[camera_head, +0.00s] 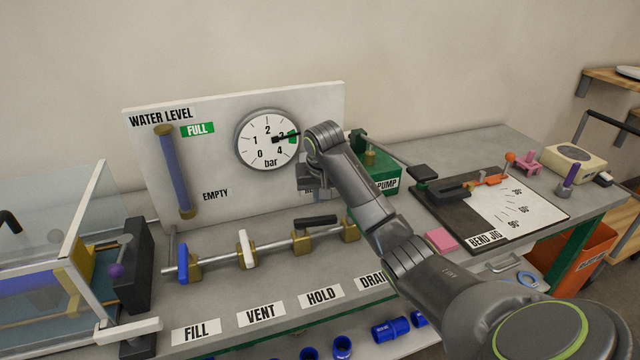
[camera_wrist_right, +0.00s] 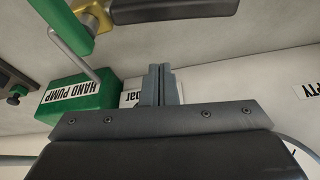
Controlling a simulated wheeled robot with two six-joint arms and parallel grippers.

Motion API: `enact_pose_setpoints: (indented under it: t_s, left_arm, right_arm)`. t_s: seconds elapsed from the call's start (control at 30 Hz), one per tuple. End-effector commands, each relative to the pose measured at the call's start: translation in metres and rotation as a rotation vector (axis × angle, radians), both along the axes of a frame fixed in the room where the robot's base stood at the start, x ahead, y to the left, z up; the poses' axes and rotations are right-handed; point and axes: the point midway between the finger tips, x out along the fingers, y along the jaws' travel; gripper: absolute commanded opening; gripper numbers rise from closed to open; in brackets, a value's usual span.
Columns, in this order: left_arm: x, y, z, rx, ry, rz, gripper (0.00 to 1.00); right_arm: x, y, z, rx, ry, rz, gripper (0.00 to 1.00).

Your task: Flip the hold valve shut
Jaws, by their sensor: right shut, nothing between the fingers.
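The hold valve is the third brass valve (camera_head: 302,242) on the pipe, behind the HOLD label (camera_head: 320,297). Its black handle (camera_head: 315,221) lies roughly along the pipe; it also shows at the top of the wrist view (camera_wrist_right: 190,10). My right gripper (camera_head: 316,190) is above and behind that handle, close to the gauge panel, apart from the handle. In the wrist view its two fingers (camera_wrist_right: 158,86) are together with nothing between them. In the head view the forearm partly hides the fourth valve. My left gripper is not in view.
The blue fill handle (camera_head: 182,264) and white vent handle (camera_head: 247,249) stand left of the hold valve. A green handle (camera_wrist_right: 70,18) is close beside it. The gauge (camera_head: 267,139) and green hand pump (camera_head: 375,175) are behind. A bend jig (camera_head: 485,239) lies right.

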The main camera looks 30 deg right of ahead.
Motion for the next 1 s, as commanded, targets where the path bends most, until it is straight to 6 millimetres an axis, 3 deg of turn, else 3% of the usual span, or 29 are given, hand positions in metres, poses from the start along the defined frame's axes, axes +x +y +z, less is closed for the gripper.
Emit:
enact_pose_setpoints:
  t_s: [0.07,0.43,1.0]
  left_arm:
    - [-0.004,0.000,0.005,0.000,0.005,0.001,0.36]
    - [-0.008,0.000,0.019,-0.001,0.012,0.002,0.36]
    - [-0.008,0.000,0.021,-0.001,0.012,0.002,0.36]
  right_arm:
    - [0.002,-0.001,-0.014,0.000,0.005,0.000,0.00]
    - [-0.031,0.013,-0.011,-0.001,0.000,0.002,0.00]
    - [-0.033,0.013,-0.011,-0.001,0.000,-0.004,0.00]
